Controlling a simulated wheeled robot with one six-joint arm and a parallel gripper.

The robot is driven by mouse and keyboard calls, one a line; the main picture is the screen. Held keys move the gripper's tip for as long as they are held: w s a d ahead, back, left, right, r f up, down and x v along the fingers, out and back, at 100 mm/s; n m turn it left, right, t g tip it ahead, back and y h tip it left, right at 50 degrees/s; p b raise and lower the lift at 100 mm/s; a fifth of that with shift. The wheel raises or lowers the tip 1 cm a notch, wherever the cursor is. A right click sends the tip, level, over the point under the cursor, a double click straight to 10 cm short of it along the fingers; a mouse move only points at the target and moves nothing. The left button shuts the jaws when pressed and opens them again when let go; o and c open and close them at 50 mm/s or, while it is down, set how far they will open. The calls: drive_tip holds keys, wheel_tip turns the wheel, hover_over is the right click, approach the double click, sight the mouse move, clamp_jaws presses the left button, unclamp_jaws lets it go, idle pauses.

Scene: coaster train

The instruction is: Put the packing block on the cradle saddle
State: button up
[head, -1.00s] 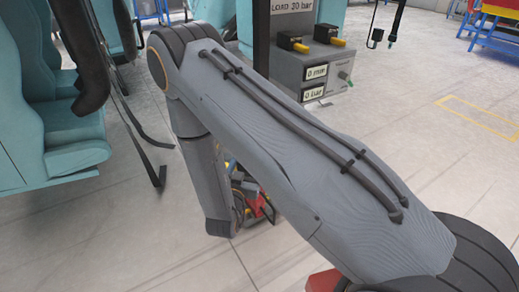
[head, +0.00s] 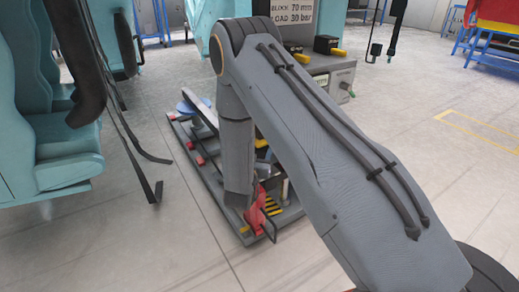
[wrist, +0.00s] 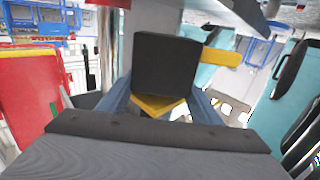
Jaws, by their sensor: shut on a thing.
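In the wrist view a dark, square-faced block (wrist: 166,74), which I take for the packing block, sits between the blue-grey fingers of my gripper (wrist: 160,102). My gripper is shut on it. Yellow parts show beside and below the block, and I cannot tell what they belong to. In the head view my forearm points down over a grey platform (head: 208,176) on the floor and hides part of it. My gripper and the block are not clear there. I cannot make out the cradle saddle for sure among the platform's fittings.
A grey console (head: 335,75) with yellow-handled black parts stands behind. Teal seats (head: 65,145) with hanging dark straps are at the left.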

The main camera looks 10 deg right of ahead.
drive_tip(key=shift+w+d+f+b, duration=0.25)
drive_tip(key=shift+w+f+b, duration=0.15)
drive_tip(key=shift+w, duration=0.15)
drive_tip(key=shift+w+d+f+b, duration=0.25)
drive_tip(key=shift+w+f+b, duration=0.1)
drive_tip(key=shift+w, duration=0.2)
drive_tip(key=shift+r, duration=0.1)
